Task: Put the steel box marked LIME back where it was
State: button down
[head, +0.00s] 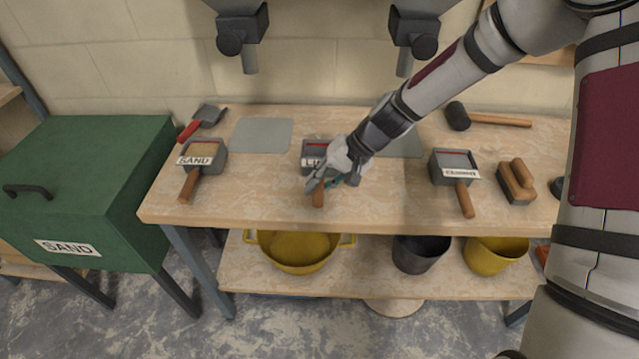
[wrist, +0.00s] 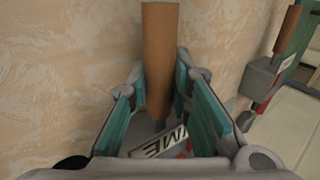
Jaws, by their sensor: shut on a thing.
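The steel box marked LIME (head: 312,146) is at the middle of the bench, between two grey plates, with its brown handle (head: 318,194) pointing to the front. My gripper (head: 334,178) is over this handle and covers part of the box. In the wrist view the handle (wrist: 160,55) lies between the teal-padded fingers, and the LIME label (wrist: 165,141) shows below them. My gripper is shut on the handle. I cannot tell whether the box touches the bench or hangs just above it.
On the bench (head: 260,205), the SAND box (head: 204,154) stands left and another labelled box (head: 455,164) right. Grey plates (head: 262,134) and (head: 403,145) lie flat at the back. A float (head: 516,182), mallet (head: 458,117) and red-handled scoop (head: 207,115) lie nearby. Two dark spouts hang above.

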jog(key=shift+f, duration=0.1)
jog(key=c, duration=1.5)
grip_release()
jog(key=shift+o, duration=0.2)
jog(key=shift+r, duration=0.2)
jog(key=p+v, duration=0.1)
jog(key=v, duration=1.1)
jog(key=s+d+r+t+h, duration=0.1)
jog(key=s+d+r, duration=0.3)
jog(key=s, duration=0.6)
jog(key=s+d+r+h, duration=0.3)
jog(key=s+r, duration=0.3)
jog(key=s, duration=0.4)
jog(key=s+d+r+t+h, duration=0.1)
jog(key=s+d+r+h, duration=0.2)
jog(key=s, duration=0.7)
jog(key=d+r, duration=0.2)
jog(key=d, duration=0.1)
jog(key=shift+t, duration=0.3)
